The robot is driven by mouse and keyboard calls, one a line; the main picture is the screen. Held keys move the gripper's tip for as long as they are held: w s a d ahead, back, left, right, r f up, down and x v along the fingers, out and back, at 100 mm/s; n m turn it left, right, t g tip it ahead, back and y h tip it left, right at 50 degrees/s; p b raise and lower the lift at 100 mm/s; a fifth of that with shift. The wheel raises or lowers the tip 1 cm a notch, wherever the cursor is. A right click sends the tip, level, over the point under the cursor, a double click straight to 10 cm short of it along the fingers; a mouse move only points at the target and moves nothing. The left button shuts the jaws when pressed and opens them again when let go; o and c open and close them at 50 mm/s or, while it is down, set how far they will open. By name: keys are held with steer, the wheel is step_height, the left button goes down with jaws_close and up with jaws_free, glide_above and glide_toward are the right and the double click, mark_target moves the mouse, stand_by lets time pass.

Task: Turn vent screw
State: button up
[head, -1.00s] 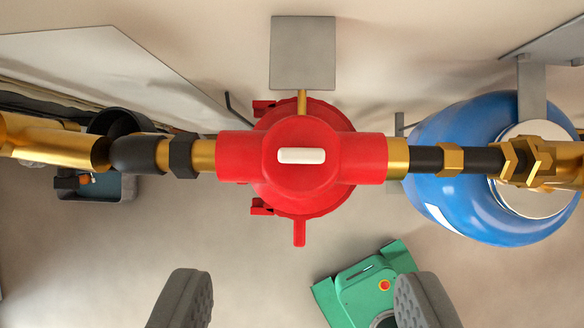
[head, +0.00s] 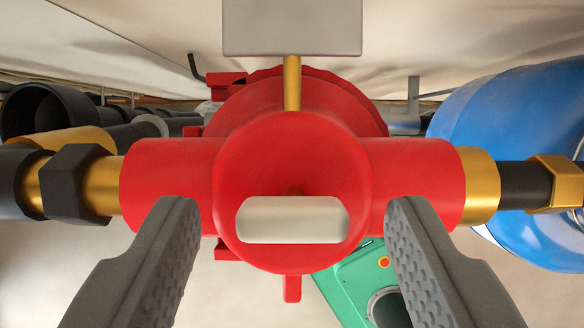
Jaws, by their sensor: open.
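The vent screw shows as a white, rounded bar-shaped handle (head: 292,219), lying horizontally on the front face of the red valve body (head: 285,150). My gripper (head: 292,235) is open, with one grey, studded finger on each side of the white handle. The fingers appear apart from the handle, with a gap on both sides. They overlap the lower parts of the red body in the picture; I cannot tell how far in front of it they are.
Brass and black pipe fittings (head: 75,183) run left from the red body, and more (head: 525,184) run right. A blue tank (head: 510,150) stands at right. A grey plate (head: 292,26) is above on a brass stem. A green machine (head: 350,285) lies below, behind my right finger.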

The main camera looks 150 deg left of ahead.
steer(key=shift+w+f, duration=0.1)
steer(key=shift+f, duration=0.3)
steer(key=c, duration=1)
steer(key=n+y+b, duration=0.1)
steer(key=n, duration=0.1)
steer(key=n+b, duration=0.1)
steer(key=n, duration=0.2)
steer(key=shift+d+t+y, duration=0.15)
steer(key=shift+t+y, duration=0.25)
steer(key=shift+d+r+n+y+b, duration=0.1)
steer(key=shift+n+y+b, duration=0.6)
steer(key=shift+n, duration=0.7)
steer(key=shift+r, duration=0.1)
